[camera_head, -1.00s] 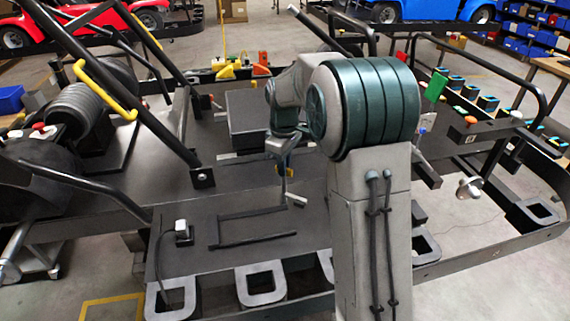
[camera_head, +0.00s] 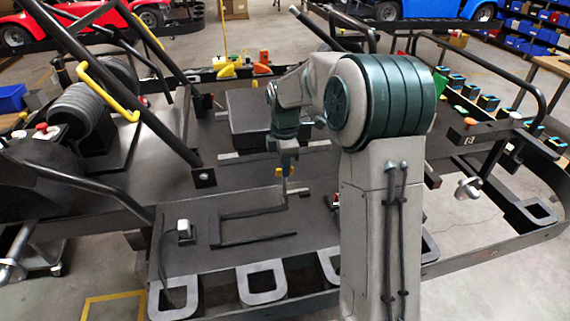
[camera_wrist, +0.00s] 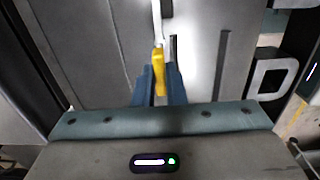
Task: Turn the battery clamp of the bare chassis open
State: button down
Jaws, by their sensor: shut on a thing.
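The battery clamp's yellow handle (camera_head: 279,172) shows at my gripper (camera_head: 286,172) above the bare chassis deck (camera_head: 190,260). In the wrist view, the yellow handle (camera_wrist: 159,72) stands between the two blue fingers of my gripper (camera_wrist: 160,80), which are shut on it. A pale metal bar (camera_wrist: 157,25) runs on from the handle, with a dark block beside its far end. In the head view a small pale bar (camera_head: 298,192) shows just below the fingers. The clamp's pivot is too small to make out.
Low black strips (camera_head: 255,240) frame an area of the deck beside the clamp. A plug with a black cable (camera_head: 184,230) stands to its left. A dark box (camera_head: 248,122) lies behind my gripper. Black roll-bar tubes (camera_head: 130,100) rise at left.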

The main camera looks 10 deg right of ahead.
dwell(0.5)
jog(key=c, duration=1.5)
grip_release()
notch_tip(320, 180, up, 14)
jog(key=shift+f, duration=0.1)
jog(key=shift+s, duration=0.1)
jog(key=s+f+m+t, duration=0.1)
jog(key=s+f+m, duration=0.1)
jog(key=s+m, duration=0.4)
jog(key=s+f+m+t, duration=0.1)
jog(key=s+f+m, duration=0.2)
jog(key=s, duration=0.9)
jog(key=s+d+f+m+t, duration=0.1)
jog(key=s+f+m, duration=0.2)
jog(key=s+m, duration=0.6)
jog(key=shift+s, duration=0.3)
